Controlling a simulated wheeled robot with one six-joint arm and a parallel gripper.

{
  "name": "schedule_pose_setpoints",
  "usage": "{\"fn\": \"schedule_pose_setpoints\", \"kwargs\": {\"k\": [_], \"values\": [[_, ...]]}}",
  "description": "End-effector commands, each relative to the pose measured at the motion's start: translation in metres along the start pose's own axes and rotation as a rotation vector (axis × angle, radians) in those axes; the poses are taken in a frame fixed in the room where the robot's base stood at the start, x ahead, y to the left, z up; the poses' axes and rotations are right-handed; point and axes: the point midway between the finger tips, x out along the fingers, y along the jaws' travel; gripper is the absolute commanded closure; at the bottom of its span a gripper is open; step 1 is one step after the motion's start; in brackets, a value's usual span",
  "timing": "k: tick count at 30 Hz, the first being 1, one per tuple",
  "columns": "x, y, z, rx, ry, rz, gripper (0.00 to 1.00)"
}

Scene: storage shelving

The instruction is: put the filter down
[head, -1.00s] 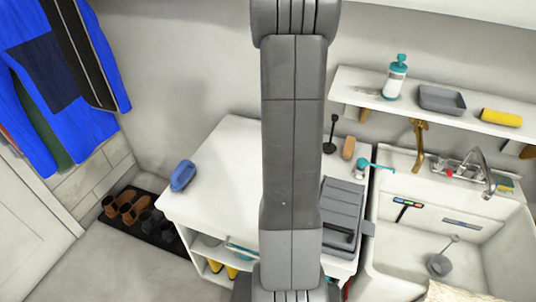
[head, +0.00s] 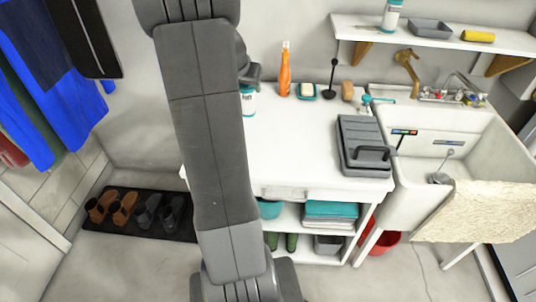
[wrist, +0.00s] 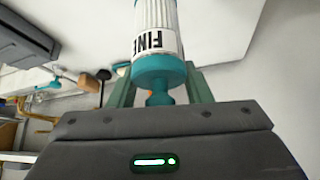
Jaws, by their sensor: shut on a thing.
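The filter (wrist: 156,15) is a white ribbed cylinder with a teal end and a label reading "FINE" in the wrist view. My gripper (wrist: 160,90) is shut on its teal end, with a green finger on each side. In the head view the filter (head: 248,102) shows beside my arm, over the left part of the white counter (head: 300,140). My gripper (head: 250,75) is mostly hidden behind my arm there. I cannot tell whether the filter touches the counter.
The counter's middle is clear.

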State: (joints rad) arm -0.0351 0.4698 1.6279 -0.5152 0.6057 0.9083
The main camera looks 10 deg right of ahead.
Motion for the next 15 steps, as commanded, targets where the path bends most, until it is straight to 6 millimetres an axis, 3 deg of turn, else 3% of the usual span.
{"fn": "schedule_pose_setpoints", "kwargs": {"k": [1, 6, 15], "values": [[0.013, 0.013, 0.002, 0.027, 0.006, 0.014, 0.82], [0.018, 0.049, -0.003, 0.088, 0.004, 0.055, 0.82], [0.014, 0.082, -0.005, 0.133, 0.002, 0.088, 0.82]]}}
